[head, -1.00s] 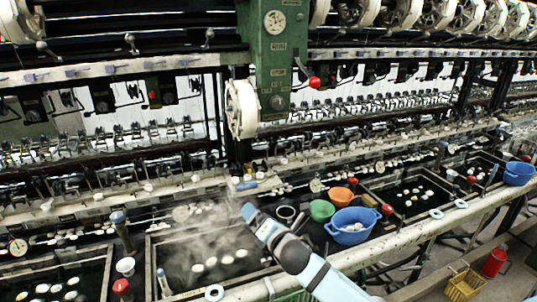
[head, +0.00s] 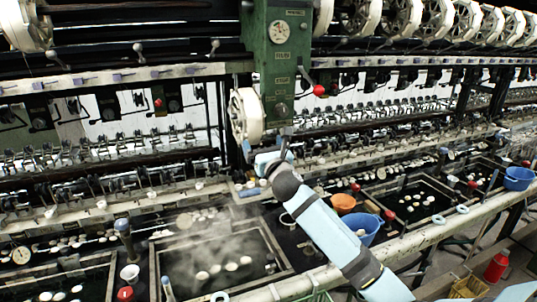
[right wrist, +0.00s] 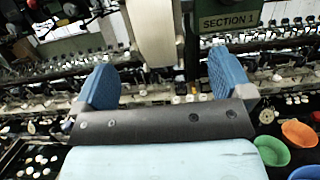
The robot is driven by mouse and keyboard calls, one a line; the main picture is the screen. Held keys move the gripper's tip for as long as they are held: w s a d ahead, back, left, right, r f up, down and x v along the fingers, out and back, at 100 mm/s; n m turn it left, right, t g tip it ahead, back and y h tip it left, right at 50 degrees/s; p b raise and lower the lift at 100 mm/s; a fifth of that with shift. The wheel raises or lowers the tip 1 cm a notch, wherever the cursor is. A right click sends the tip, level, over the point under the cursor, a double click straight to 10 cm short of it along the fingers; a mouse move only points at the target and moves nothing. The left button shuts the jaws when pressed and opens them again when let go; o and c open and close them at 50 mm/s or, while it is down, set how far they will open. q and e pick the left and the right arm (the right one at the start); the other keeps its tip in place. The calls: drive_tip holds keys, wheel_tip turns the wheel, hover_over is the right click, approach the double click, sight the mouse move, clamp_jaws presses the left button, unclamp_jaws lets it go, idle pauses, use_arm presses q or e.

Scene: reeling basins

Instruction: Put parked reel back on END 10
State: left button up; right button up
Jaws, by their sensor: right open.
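A white reel (head: 246,115) is parked against the left side of the green post (head: 283,60), seen nearly edge-on. My right gripper (head: 266,150) is just below it, pointing up, open and empty. In the right wrist view the reel (right wrist: 152,30) shows above and between the two blue fingers of my right gripper (right wrist: 164,78), seemingly beyond their tips. I cannot tell if anything touches. Several white reels (head: 397,17) sit in a row along the top right, and another is at top left (head: 20,25). No END 10 label is readable. My left gripper is not in view.
A lever with a red knob (head: 319,90) sticks out right of the post. A steaming basin (head: 160,262) with cocoons lies below. An orange bowl (head: 343,202) and blue basin (head: 360,224) stand beside my arm. A sign (right wrist: 228,22) reads SECTION 1.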

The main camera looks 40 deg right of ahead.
sight(258, 135)
drive_tip(key=shift+p+x, duration=0.6)
drive_tip(key=shift+x, duration=2.75)
drive_tip(key=c, duration=1.1)
drive_tip(key=shift+o, duration=0.2)
drive_tip(key=shift+r, duration=0.1)
